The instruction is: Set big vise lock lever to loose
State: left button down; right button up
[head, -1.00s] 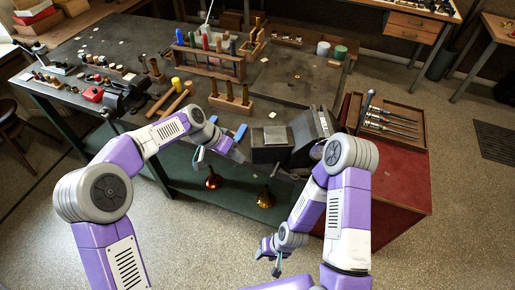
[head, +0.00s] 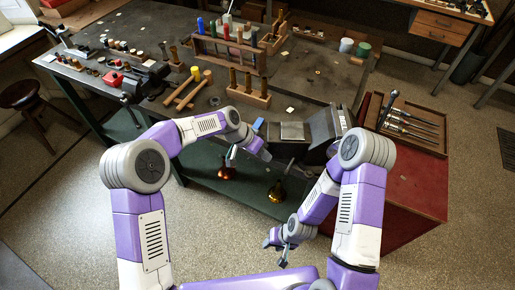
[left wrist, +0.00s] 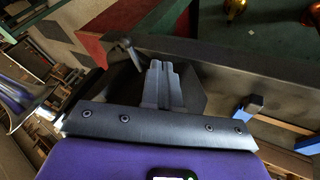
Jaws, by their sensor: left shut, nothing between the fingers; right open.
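The big vise (head: 318,130) is dark grey and sits at the bench's front right edge, with a flat grey block in front of its jaw. My left gripper (head: 267,156) is shut and empty, just left of and below the vise in the head view. In the left wrist view its closed fingers (left wrist: 163,85) lie in front of a dark block, probably part of the vise. A small dark handle (left wrist: 124,48) stands beside them; I cannot tell whether it is the lock lever or its setting. My right gripper (head: 275,254) is open and empty, low in front of the bench.
The dark bench top (head: 300,75) carries a tool rack (head: 230,52), a wooden block with handles (head: 248,92) and a mallet (head: 190,88). A tray of screwdrivers (head: 410,125) lies on the red cabinet (head: 415,185) at right. Brass bells (head: 277,194) are below the bench edge.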

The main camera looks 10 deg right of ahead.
aim_at(291, 164)
pick_arm(q)
jog(key=shift+s+d+f, duration=0.45)
jog(key=shift+d, duration=0.25)
jog(key=shift+s+d+f, duration=0.5)
jog(key=shift+d, duration=0.15)
jog(key=shift+s+d+f, duration=0.45)
jog(key=shift+d, duration=0.25)
jog(key=shift+s+d, duration=0.1)
